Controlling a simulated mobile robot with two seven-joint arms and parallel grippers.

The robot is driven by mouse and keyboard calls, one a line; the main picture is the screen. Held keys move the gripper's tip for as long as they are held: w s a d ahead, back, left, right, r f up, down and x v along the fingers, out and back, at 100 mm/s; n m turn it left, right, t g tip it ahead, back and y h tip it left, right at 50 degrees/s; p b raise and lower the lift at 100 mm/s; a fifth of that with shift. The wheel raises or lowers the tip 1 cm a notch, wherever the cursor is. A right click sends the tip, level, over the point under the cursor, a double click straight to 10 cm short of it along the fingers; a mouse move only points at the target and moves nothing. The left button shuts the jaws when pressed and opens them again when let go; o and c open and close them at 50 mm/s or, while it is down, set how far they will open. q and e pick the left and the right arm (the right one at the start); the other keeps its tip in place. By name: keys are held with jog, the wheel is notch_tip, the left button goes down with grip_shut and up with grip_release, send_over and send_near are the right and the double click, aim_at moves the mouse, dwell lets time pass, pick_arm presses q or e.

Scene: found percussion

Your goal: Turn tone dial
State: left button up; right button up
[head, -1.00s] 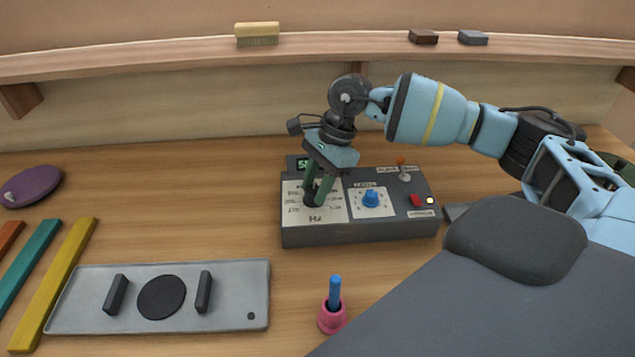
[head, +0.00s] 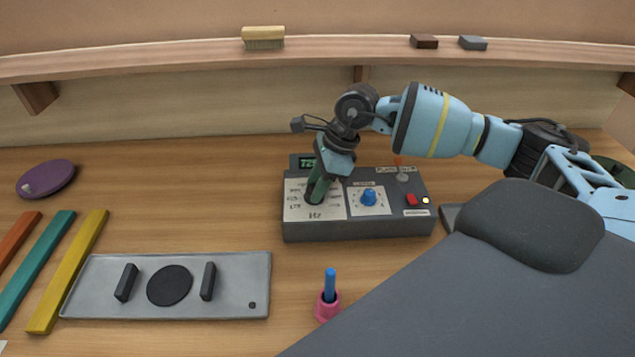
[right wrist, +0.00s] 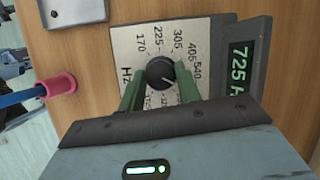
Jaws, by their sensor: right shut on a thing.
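The tone box (head: 360,230) is a dark grey unit on the table in the head view. Its black tone dial (right wrist: 158,70) sits on a white panel marked in Hz, seen from above in the right wrist view. My right gripper (head: 315,192) points down at the panel, its green fingers shut on opposite sides of the dial. In the right wrist view the dial's white mark points down and right. The green display (right wrist: 238,68) reads 725, its unit partly cut off. The fingers hide part of the scale. My left gripper is not in view.
A pink holder (head: 326,311) with a blue stick stands in front. A grey plate (head: 230,300) and coloured bars lie left.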

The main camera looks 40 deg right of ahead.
jog(key=o, duration=1)
jog(key=shift+c, duration=0.2)
jog(key=v, duration=0.7)
jog(key=shift+d+r, duration=0.15)
jog(key=shift+r, duration=0.2)
